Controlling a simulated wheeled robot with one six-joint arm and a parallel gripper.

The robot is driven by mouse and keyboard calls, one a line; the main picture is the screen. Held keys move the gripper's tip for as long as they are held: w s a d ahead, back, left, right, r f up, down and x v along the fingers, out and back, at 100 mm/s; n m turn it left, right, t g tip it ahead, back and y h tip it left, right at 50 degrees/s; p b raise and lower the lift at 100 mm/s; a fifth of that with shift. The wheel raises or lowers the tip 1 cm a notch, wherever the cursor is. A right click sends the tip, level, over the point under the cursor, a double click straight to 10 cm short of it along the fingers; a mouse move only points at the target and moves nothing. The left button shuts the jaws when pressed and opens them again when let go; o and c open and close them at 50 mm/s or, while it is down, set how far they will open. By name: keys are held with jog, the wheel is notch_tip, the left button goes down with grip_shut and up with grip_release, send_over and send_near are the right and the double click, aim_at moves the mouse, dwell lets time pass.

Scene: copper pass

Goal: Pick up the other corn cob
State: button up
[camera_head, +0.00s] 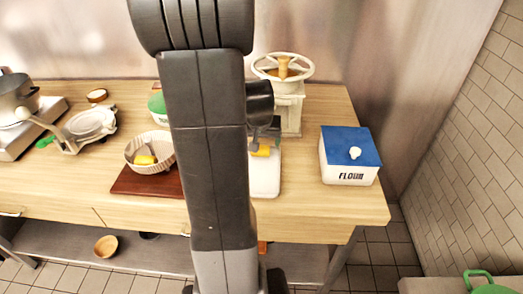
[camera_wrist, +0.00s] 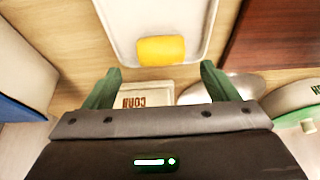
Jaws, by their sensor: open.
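A yellow corn cob (camera_head: 262,151) lies on a white tray (camera_head: 265,182), partly hidden behind my arm in the head view. In the wrist view the corn cob (camera_wrist: 161,50) lies at the near edge of the white tray (camera_wrist: 122,30), just beyond the fingertips. My gripper (camera_wrist: 160,78) is open, with its two green fingers apart and nothing between them. A second corn cob (camera_head: 146,160) sits in a ribbed bowl (camera_head: 169,150) on a dark red board (camera_head: 135,182), left of my arm.
A white flour box (camera_head: 348,172) with a blue lid stands right of the tray. A white grinder (camera_head: 292,105) stands behind it. A pan (camera_head: 18,98) is on a stove at far left.

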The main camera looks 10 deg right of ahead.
aim_at(260, 151)
jog(key=shift+x, duration=2)
jog(key=shift+a, duration=0.1)
jog(key=c, duration=1.1)
jog(key=shift+r, duration=0.1)
